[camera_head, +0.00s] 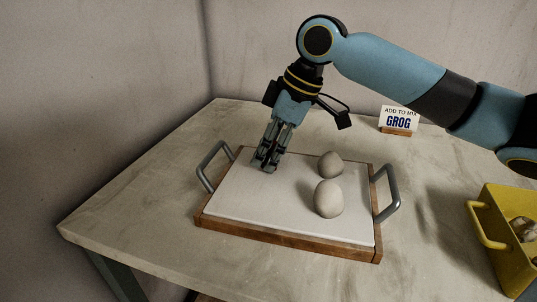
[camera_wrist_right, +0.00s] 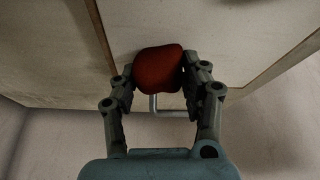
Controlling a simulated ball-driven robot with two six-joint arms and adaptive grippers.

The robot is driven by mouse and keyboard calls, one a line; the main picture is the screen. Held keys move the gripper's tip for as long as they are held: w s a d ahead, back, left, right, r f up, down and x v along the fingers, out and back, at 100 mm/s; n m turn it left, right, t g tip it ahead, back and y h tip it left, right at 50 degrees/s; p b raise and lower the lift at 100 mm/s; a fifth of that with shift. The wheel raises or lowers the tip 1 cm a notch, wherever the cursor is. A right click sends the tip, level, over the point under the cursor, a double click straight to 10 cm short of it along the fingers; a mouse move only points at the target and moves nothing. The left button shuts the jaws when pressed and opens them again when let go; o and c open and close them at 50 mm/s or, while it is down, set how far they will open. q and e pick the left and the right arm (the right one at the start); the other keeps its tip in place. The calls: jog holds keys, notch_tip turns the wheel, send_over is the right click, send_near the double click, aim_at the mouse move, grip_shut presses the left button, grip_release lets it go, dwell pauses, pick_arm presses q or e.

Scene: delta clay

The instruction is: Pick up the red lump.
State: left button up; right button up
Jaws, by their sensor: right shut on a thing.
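The red lump (camera_wrist_right: 158,69) is between the two fingers of my right gripper (camera_wrist_right: 160,82) in the right wrist view, with a finger against each side. In the head view the right gripper (camera_head: 266,163) points down over the back left part of the white-topped tray (camera_head: 262,204). Its fingers hide the lump there. I cannot tell whether the lump still touches the tray. My left gripper is not in view.
Two grey-beige lumps, one behind (camera_head: 331,164) and one in front (camera_head: 328,198), sit on the tray's right half. The tray has a wooden rim and metal handles (camera_head: 387,193). A GROG sign (camera_head: 398,120) stands behind. A yellow crate (camera_head: 507,247) is at the right.

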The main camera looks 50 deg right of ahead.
jog(key=shift+r, duration=0.5)
jog(key=v, duration=0.1)
jog(key=p+v, duration=0.1)
jog(key=v, duration=0.1)
jog(key=shift+w+r, duration=0.3)
jog(key=shift+r, duration=0.1)
jog(key=s+d+r+p, duration=0.6)
jog(key=d+p, duration=0.3)
jog(key=p, duration=0.5)
jog(key=shift+r, duration=0.2)
jog(key=shift+s+a+f, duration=0.1)
jog(key=shift+s, duration=0.1)
